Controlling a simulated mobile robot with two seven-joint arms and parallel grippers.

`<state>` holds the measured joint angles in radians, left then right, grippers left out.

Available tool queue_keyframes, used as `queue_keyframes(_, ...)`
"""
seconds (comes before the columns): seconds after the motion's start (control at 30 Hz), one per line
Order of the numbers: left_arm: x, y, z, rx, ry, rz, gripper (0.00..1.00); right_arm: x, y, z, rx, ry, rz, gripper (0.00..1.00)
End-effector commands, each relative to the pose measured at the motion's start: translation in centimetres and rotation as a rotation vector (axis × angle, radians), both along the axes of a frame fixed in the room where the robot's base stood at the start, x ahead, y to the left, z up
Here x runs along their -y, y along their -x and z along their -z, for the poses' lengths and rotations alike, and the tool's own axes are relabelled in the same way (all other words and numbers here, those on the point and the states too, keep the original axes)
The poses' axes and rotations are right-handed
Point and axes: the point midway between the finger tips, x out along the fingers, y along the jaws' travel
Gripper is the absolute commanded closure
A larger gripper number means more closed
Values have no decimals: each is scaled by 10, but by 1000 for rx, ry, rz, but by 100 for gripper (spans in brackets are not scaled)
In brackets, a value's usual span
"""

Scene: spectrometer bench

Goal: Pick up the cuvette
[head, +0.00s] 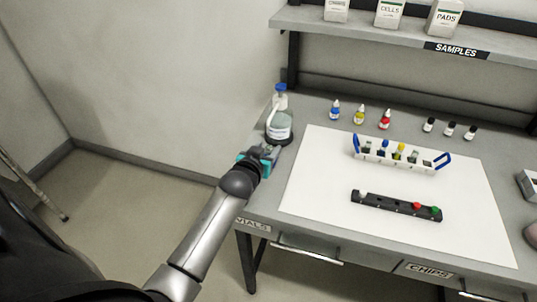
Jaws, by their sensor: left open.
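A white rack with blue end handles (430,169) stands on the white mat. Several small upright pieces stand in it, among them a blue one (382,147) and a yellow one (400,150); they look like cuvettes, but are too small to tell for certain. My left gripper (268,150) is over the table's left edge, just in front of the wash bottle and well left of the rack. It is open and its fingers are partly hidden by its own wrist. I see nothing held in it. My right gripper is out of view.
A wash bottle with a blue cap (279,125) stands close behind my left gripper. A black strip (385,204) with white, red and green pieces lies in front of the rack. Small dropper bottles (359,116) and dark vials (450,129) line the back. The mat's left part (315,180) is clear.

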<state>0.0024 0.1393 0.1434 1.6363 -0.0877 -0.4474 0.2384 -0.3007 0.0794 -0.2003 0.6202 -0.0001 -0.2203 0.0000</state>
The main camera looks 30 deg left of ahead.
Motion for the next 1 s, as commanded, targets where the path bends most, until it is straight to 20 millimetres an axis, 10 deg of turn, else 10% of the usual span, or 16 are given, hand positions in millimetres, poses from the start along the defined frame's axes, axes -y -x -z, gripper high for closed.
queue_keyframes(0.43,-3,-15,7,-1,1,1,45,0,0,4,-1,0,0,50)
queue_keyframes(1.0,-3,-14,7,-2,2,1,100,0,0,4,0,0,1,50)
